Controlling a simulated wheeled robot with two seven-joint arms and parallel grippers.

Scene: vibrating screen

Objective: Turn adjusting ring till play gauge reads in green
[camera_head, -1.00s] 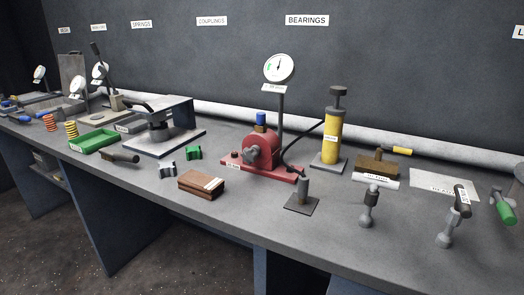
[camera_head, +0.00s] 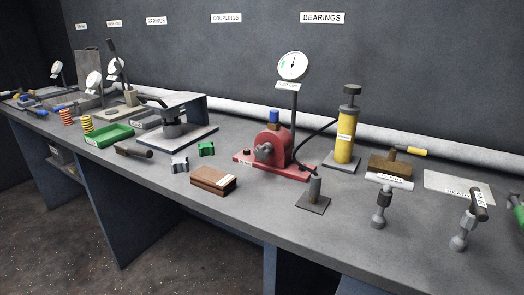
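A red bearing housing (camera_head: 273,142) with a blue cap (camera_head: 274,117) on top stands on a red base mid-bench. A grey lobed part (camera_head: 264,152) on its front may be the adjusting ring. A white round dial (camera_head: 292,66) stands on a dark post behind the housing and looks like the play gauge; its label is too small to read. Its dark needle points nearly straight up, and a small green mark shows on the left of the face. Whether the needle touches the green cannot be told. Neither of my grippers is in view.
A yellow cylinder (camera_head: 345,138) with a dark hose stands right of the housing. A grey post on a plate (camera_head: 313,203) and a brown block (camera_head: 213,181) sit in front. Grey tools (camera_head: 380,208) stand at the right front. A green tray (camera_head: 109,136) lies left.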

